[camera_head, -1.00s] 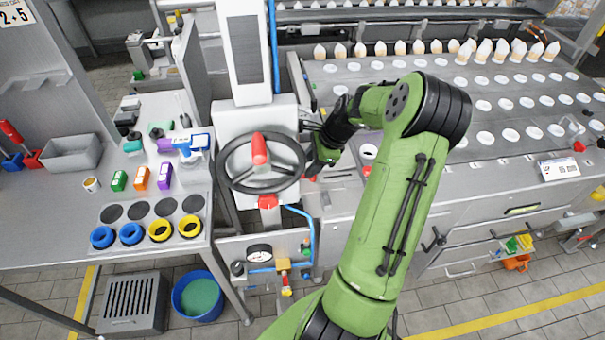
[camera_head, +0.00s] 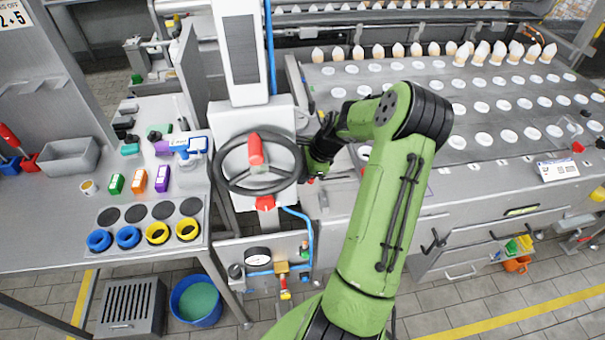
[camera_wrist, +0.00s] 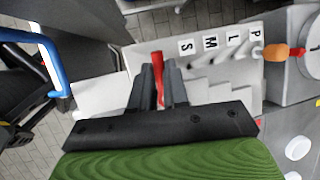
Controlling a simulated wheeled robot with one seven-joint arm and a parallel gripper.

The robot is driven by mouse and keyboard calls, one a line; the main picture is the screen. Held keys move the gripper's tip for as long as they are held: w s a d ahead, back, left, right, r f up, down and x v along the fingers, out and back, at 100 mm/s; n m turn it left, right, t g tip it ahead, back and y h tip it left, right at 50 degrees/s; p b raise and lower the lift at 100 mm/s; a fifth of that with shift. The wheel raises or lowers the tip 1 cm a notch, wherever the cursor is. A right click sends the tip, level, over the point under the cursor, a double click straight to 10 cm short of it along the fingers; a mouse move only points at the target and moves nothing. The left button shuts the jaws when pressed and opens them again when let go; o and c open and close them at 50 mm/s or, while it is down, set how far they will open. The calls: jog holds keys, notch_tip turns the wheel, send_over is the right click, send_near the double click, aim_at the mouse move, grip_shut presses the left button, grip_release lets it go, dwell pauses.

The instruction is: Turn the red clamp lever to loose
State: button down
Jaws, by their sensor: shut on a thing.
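The red clamp lever (camera_wrist: 158,66) shows in the wrist view as a narrow upright red bar. My gripper (camera_wrist: 157,82) has its two dark fingers on either side of the lever and is shut on it. The lever's lower part is hidden between the fingers. In the head view my gripper (camera_head: 311,148) is just right of the black handwheel, partly covered by my own arm. I cannot make out the lever there.
A conveyor with white discs lies to the right.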

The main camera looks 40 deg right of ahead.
jog(key=shift+r+n, duration=0.1)
jog(key=shift+n, duration=0.2)
jog(key=n+p, duration=0.1)
jog(key=n+y+p, duration=0.1)
jog(key=shift+s+a+n+g, duration=0.1)
jog(key=shift+s+n+g, duration=0.2)
jog(key=shift+g, duration=0.1)
jog(key=n+g+p, duration=0.1)
jog(key=n, duration=0.1)
jog(key=s+n+y+p, duration=0.1)
jog(key=n, duration=0.1)
jog(key=shift+n+g, duration=0.3)
jog(key=shift+g, duration=0.1)
jog(key=n, duration=0.1)
jog(key=n+g, duration=0.1)
jog(key=n, duration=0.2)
jog(key=shift+s+d+g+y+p, duration=0.25)
jog(key=shift+s+g+y+p, duration=0.05)
jog(key=shift+s+g+p, duration=0.1)
jog(key=shift+s+d+n+g, duration=0.2)
jog(key=shift+n+g, duration=0.25)
jog(key=shift+n, duration=0.65)
jog(key=shift+s+d+n+g, duration=0.15)
jog(key=shift+n+g, duration=0.3)
jog(key=shift+n, duration=0.65)
jog(key=c, duration=1.1)
grip_release()
